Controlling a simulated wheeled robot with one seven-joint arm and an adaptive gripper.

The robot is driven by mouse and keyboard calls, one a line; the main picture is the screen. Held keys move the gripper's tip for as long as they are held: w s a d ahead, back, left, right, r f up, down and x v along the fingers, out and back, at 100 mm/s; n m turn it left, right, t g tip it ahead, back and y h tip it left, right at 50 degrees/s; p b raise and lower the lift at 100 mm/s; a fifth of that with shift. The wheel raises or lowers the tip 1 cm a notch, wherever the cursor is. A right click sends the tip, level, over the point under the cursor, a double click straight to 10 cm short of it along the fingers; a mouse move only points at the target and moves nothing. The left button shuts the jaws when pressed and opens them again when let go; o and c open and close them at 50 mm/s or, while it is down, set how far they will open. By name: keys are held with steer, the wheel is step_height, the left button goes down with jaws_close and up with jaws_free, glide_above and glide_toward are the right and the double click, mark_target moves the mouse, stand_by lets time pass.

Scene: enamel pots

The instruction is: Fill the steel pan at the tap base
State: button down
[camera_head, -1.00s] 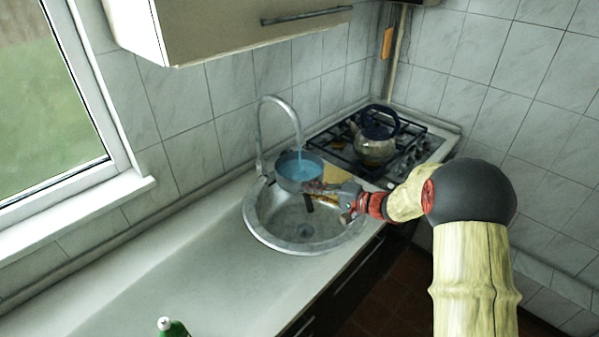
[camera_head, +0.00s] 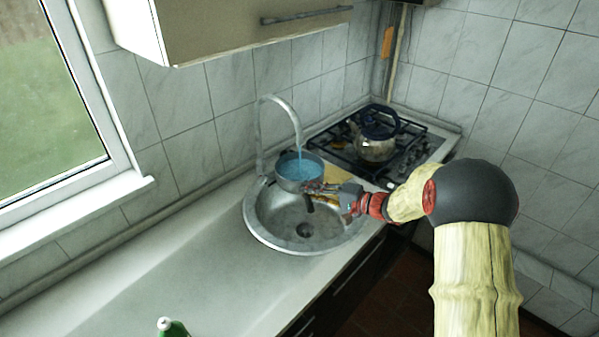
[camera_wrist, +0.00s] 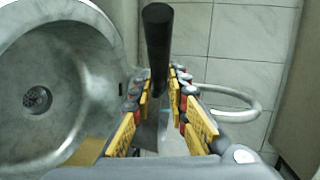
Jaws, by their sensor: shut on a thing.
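The steel pan (camera_head: 289,185) is held at the back of the round sink, under the spout of the curved tap (camera_head: 260,130). A thin blue stream runs from the spout into the pan, and blue water (camera_head: 305,172) covers its inside. The pan looks about level. My gripper (camera_head: 328,189) is at its right front side, shut on its handle. In the wrist view my gripper (camera_wrist: 160,82) has its fingers on both sides of the dark handle (camera_wrist: 157,40). The pan body is mostly hidden there.
The sink basin (camera_head: 275,225) is below the pan. A kettle (camera_head: 375,148) stands on the gas hob (camera_head: 335,140) to the right. A yellow item lies between sink and hob. A green bottle (camera_head: 172,328) is at the bottom edge. The left counter (camera_head: 170,270) is clear.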

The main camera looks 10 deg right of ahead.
steer(key=s+d+b, duration=0.1)
steer(key=s+b, duration=0.1)
steer(key=s, duration=1.1)
steer(key=shift+s+d+r+b, duration=0.2)
steer(key=shift+d+b, duration=0.1)
steer(key=shift+d, duration=0.1)
steer(key=shift+w+d, duration=0.1)
steer(key=shift+w, duration=0.05)
stand_by(0.9)
